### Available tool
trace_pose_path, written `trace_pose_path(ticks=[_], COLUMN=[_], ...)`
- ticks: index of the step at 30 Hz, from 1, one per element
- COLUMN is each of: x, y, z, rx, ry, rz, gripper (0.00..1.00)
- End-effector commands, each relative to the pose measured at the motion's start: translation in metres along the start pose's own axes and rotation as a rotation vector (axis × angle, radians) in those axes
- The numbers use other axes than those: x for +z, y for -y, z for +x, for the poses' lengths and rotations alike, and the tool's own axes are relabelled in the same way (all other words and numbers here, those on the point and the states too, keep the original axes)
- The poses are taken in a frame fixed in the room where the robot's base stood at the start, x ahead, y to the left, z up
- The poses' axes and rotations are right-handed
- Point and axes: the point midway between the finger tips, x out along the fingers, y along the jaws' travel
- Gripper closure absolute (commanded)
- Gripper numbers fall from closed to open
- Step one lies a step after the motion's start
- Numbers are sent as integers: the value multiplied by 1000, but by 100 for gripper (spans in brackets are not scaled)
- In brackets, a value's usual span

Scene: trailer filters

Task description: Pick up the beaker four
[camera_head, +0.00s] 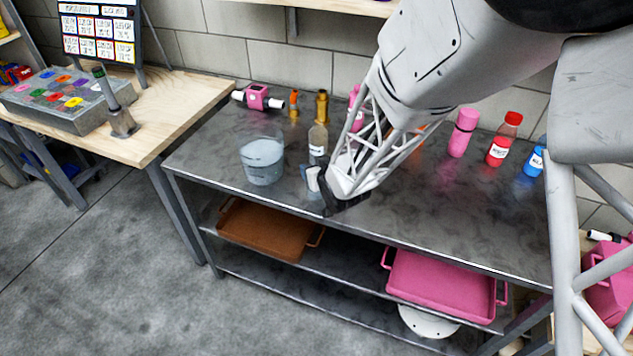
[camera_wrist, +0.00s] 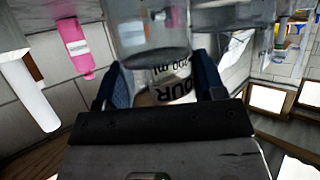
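The beaker four (camera_wrist: 172,88) is a small clear vessel. In the wrist view its label, partly hidden, reads "OUR" and "100 ml", upside down. It sits between the two dark blue fingers of my gripper (camera_wrist: 160,84). The fingers are apart, one on each side; I cannot tell whether they press on it. In the head view my gripper (camera_head: 318,182) is low over the metal table, and the small beaker (camera_head: 313,178) shows its white label at the fingertips. Its base is partly hidden by the gripper.
A larger clear beaker (camera_head: 262,162) stands close on the left, and a labelled bottle (camera_head: 318,140) just behind. Pink (camera_head: 462,133), red (camera_head: 503,140) and blue (camera_head: 535,160) bottles stand right on the metal table (camera_head: 430,220). The table's front edge is close to my gripper.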

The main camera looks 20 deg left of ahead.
Motion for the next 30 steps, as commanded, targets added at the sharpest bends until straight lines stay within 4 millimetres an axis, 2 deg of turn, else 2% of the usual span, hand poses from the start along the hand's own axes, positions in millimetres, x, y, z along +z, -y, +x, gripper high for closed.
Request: trace_pose_path(ticks=[1,9,30], x=[0,0,-5], y=[0,0,0], z=[0,0,-2], rx=[0,0,0], ry=[0,0,-2], rz=[0,0,0], gripper=[45,86,86])
